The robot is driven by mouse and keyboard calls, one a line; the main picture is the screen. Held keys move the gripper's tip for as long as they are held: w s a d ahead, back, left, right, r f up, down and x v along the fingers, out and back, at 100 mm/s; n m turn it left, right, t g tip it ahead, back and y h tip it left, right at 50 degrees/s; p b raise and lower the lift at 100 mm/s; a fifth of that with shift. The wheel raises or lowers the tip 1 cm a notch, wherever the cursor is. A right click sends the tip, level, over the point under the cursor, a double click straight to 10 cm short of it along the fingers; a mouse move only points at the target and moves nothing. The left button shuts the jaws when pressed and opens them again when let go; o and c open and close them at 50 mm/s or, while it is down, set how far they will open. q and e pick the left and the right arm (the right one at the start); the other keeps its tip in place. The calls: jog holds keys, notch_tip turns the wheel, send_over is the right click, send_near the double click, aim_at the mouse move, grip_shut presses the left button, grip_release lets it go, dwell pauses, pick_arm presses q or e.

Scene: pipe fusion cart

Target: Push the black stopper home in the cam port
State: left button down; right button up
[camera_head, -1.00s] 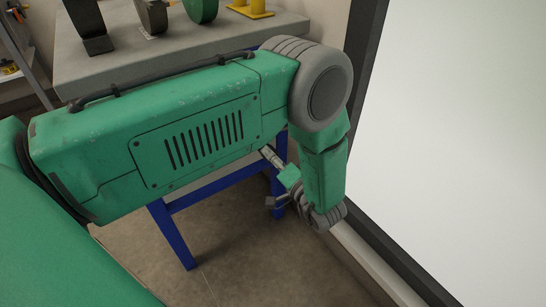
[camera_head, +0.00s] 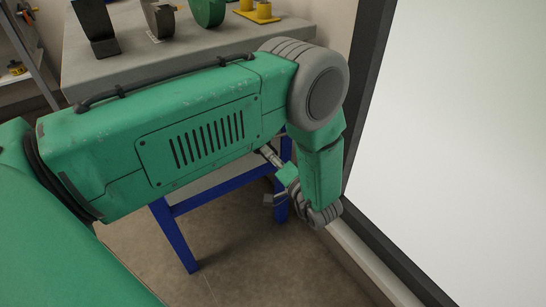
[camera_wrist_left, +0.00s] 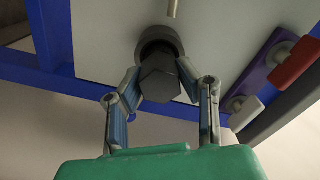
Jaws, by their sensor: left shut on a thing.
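The black stopper (camera_wrist_left: 160,80) is a dark hex-headed piece in the left wrist view. Its far end sits at the dark round cam port (camera_wrist_left: 152,46) in a pale grey surface; how deep it sits I cannot tell. My left gripper (camera_wrist_left: 161,88) is shut on the stopper, one finger on each side. In the head view my left gripper (camera_head: 268,154) points up and left below the bench, its fingertips partly hidden behind my arm. The stopper and port are hidden there. My right gripper is not in view.
The grey bench (camera_head: 180,60) on a blue frame (camera_head: 175,237) holds dark, green and yellow parts. A pale panel with a dark frame (camera_head: 366,100) stands close to the right of my arm. In the wrist view, a purple block (camera_wrist_left: 266,58) and a red block (camera_wrist_left: 295,64) sit at right.

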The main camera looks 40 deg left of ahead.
pick_arm(q)
jog(key=shift+w+a, duration=0.3)
jog(key=shift+a, duration=0.35)
jog(key=c, duration=1.1)
grip_release()
jog(key=shift+o, duration=0.2)
jog(key=v, duration=1.2)
jog(key=shift+f, duration=0.1)
